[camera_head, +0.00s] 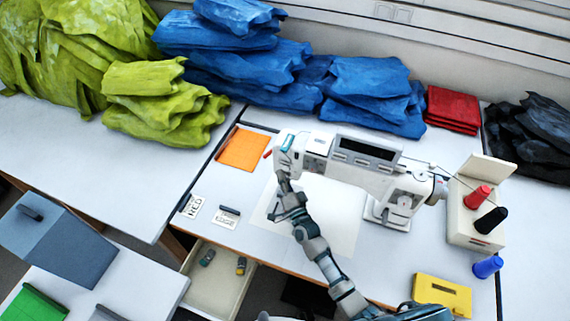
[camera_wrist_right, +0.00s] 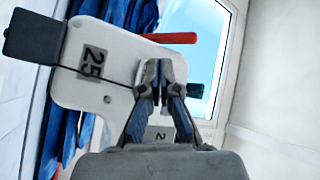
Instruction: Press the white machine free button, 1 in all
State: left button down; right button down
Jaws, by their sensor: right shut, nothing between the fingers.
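The white machine (camera_head: 325,150), a sewing machine with a dark display panel, stands on the right table. My right gripper (camera_head: 283,182) is at the left end of its head, just below it. In the right wrist view my right gripper (camera_wrist_right: 161,84) is shut and empty, its fingertips in front of the white machine face (camera_wrist_right: 115,60). That face carries a "25" label, a red lever (camera_wrist_right: 170,38) and a dark green part (camera_wrist_right: 195,90). I cannot tell which part is the free button, or whether the fingertips touch the machine. My left gripper is not in view.
Blue cloth stacks (camera_head: 290,75) and a red stack (camera_head: 452,109) lie behind the machine. A spool stand (camera_head: 465,215) is at its right. An orange sheet (camera_head: 243,149) lies left, an open drawer (camera_head: 218,287) below, and a yellow box (camera_head: 443,295) at front right.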

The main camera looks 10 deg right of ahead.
jog(key=s+a, duration=0.1)
jog(key=s+a+p, duration=0.1)
jog(key=s, duration=0.1)
jog(key=shift+s+a+r, duration=0.1)
jog(key=shift+s+a, duration=0.05)
jog(key=shift+s, duration=0.05)
dwell(0.8)
